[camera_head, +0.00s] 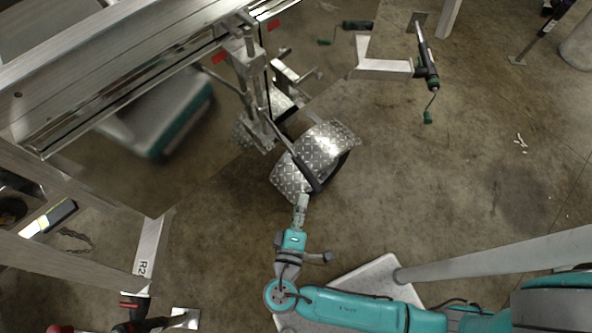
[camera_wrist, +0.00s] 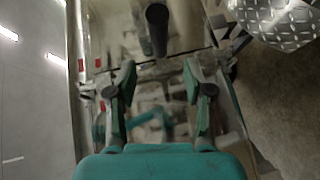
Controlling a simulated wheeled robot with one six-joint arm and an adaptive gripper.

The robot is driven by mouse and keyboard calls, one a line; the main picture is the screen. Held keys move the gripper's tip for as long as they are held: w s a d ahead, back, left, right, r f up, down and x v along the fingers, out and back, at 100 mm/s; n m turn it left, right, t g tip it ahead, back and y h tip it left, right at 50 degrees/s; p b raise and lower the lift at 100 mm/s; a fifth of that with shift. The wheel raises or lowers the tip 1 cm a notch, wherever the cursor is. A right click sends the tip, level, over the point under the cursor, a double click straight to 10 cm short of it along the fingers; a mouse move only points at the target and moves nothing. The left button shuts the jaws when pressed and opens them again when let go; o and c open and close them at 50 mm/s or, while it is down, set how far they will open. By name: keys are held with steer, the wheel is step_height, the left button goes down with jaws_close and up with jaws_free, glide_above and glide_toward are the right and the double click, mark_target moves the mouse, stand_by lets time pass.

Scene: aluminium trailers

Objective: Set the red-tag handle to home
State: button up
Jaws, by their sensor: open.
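A long handle with a black grip (camera_head: 308,177) slants down from the metal mechanism on the trailer and ends just above my gripper (camera_head: 302,201). In the wrist view the black grip (camera_wrist: 157,28) lies straight ahead, beyond my gripper (camera_wrist: 159,80). The fingers are spread with a gap between them, and nothing shows held. Whether a fingertip touches the grip I cannot tell. Red tags (camera_head: 220,57) sit on the trailer's side rail near the mechanism, and small red marks (camera_wrist: 82,65) show at the left of the wrist view. I cannot tell which tag belongs to the handle.
A checker-plate fender (camera_head: 318,150) lies right beside the handle and also fills the wrist view's upper right (camera_wrist: 282,20). The aluminium trailer (camera_head: 120,55) takes the upper left. Crank jacks with green knobs (camera_head: 427,75) stand upper right. The floor at right is mostly clear.

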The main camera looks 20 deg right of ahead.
mark_target(307, 173)
steer(key=shift+x, duration=5.3)
steer(key=shift+w+a+r, duration=0.1)
steer(key=shift+w, duration=0.05)
jaws_close()
